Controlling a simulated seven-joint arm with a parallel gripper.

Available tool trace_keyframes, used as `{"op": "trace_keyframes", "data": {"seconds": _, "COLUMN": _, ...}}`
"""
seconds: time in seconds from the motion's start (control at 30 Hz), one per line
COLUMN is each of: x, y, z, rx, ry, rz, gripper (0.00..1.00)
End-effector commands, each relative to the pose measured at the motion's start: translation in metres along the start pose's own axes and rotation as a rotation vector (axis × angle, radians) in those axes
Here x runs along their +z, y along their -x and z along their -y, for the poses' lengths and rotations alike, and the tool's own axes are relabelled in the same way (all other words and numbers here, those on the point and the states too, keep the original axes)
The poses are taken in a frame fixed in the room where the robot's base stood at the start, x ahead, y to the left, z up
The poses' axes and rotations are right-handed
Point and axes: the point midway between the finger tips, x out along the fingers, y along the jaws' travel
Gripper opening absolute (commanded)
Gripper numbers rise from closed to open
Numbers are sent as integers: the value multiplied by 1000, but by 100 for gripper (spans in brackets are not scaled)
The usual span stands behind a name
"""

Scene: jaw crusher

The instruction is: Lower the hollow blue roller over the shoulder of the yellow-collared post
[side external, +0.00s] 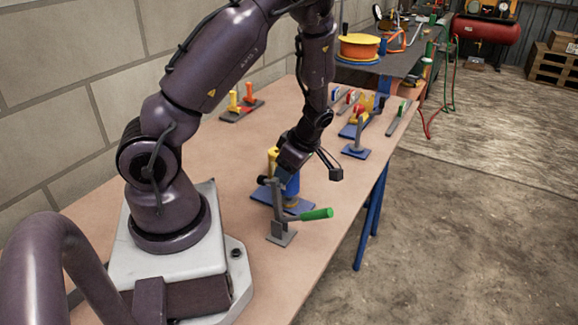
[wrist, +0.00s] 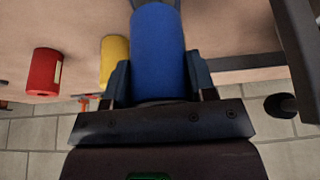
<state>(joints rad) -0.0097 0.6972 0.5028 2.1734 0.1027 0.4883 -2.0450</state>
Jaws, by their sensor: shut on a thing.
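My gripper (wrist: 160,85) is shut on the blue roller (wrist: 158,50), with one finger on each side of it in the wrist view. In the side view my gripper (side external: 291,172) points down, and the blue roller (side external: 292,187) shows below it, roughly upright. A yellowish collar (side external: 291,202) shows just under the roller, above a blue base plate (side external: 268,199). The roller looks in line with the post there. The post itself is mostly hidden, so I cannot tell whether the roller is around it or just above it.
A yellow cylinder (side external: 272,158) stands close behind my gripper. A grey stand (side external: 281,233) with a green-handled lever (side external: 316,214) is just in front. The wrist view also shows a red cylinder (wrist: 44,70). Several tools lie farther back; the front right tabletop is clear.

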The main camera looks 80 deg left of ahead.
Motion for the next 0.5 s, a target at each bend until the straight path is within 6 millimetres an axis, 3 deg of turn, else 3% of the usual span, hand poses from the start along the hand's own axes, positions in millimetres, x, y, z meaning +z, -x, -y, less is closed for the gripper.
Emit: {"op": "trace_keyframes", "data": {"seconds": 0.5, "x": 5, "y": -12, "z": 0, "rx": 0, "ry": -1, "rz": 0, "gripper": 18}}
